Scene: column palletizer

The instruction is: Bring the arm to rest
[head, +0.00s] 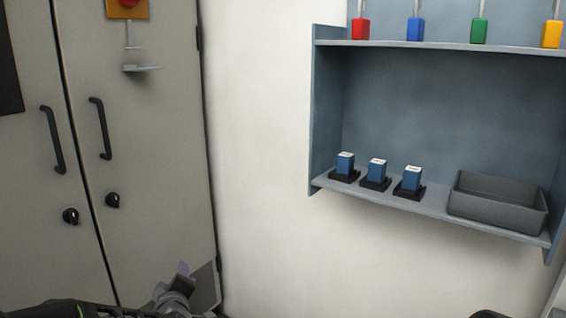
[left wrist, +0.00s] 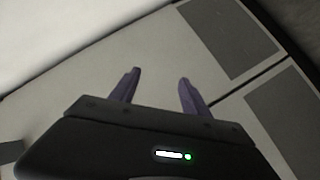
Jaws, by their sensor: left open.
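My left gripper (left wrist: 157,88) shows in the left wrist view with its two purple fingers spread apart and nothing between them. My right gripper does not show in either view; a dark shape at the bottom right edge of the head view is too cut off to tell.
A grey cabinet (head: 150,200) with black handles stands at the left. A wall shelf (head: 420,205) at the right holds three blue blocks (head: 377,170) in black holders and a grey bin (head: 497,210). Coloured tags (head: 414,28) stand above. Bare white wall lies between.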

